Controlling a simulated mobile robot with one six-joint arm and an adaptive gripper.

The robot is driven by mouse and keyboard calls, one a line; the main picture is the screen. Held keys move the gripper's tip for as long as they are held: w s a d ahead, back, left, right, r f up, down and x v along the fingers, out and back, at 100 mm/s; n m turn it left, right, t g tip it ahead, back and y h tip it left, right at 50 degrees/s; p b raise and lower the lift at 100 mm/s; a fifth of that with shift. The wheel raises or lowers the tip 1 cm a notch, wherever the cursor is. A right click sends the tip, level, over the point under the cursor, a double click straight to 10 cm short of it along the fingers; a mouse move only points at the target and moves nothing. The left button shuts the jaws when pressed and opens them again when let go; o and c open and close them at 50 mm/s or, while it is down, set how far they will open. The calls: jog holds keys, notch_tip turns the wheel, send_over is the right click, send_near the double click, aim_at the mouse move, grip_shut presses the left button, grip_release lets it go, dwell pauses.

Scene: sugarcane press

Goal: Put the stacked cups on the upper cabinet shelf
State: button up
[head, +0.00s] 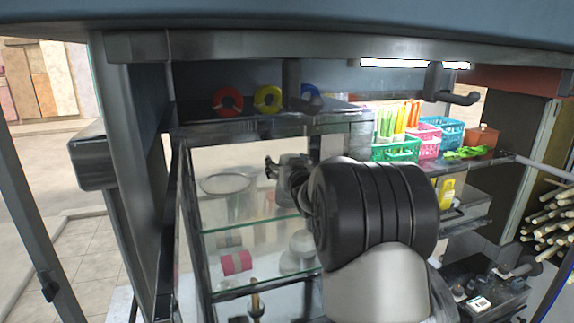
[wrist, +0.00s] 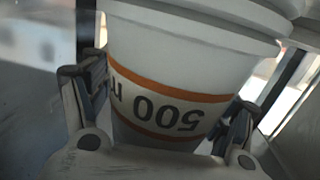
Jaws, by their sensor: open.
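The stacked cups (wrist: 190,65) fill the wrist view. They are white, with orange bands and the print "500 m" upside down in the picture; several rims overlap at the top. My gripper (wrist: 160,110) is open, with one finger on each side of the lowest visible cup. I cannot tell whether the fingers touch it. In the head view my gripper (head: 285,172) is at the glass cabinet, partly behind my dark wrist, and the cups cannot be made out there. The cabinet's glass shelf (head: 250,222) shows below my gripper.
Colored rings (head: 268,99) lie on top. A green basket (head: 396,150) stands right. A dark post (head: 130,200) stands left of the cabinet.

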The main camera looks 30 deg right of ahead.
jog(key=shift+r, duration=0.15)
jog(key=shift+s+a, duration=0.1)
jog(key=shift+s, duration=0.15)
jog(key=f+b+v, duration=0.1)
jog(key=v, duration=1.1)
jog(key=s+a+f+n+g+y, duration=0.1)
jog(key=s+a+f+g, duration=0.15)
jog(key=s+a, duration=0.45)
jog(key=s+a+f+g+y, duration=0.1)
jog(key=s+a+g, duration=0.25)
jog(key=a, duration=0.55)
jog(key=s+a+f+n+g+y, duration=0.1)
jog(key=s+a+f+g, duration=0.1)
jog(key=s, duration=0.5)
jog(key=s+a+f+n+g+y, duration=0.1)
jog(key=s+a+f, duration=0.3)
jog(key=s+a, duration=0.2)
jog(key=s+a+f+n+g+y, duration=0.1)
jog(key=s+a+f+g, duration=0.1)
jog(key=s, duration=0.7)
jog(key=shift+a+f+g+y, duration=0.35)
jog(key=shift+a+f, duration=0.3)
jog(key=shift+a, duration=0.55)
jog(key=shift+s, duration=0.1)
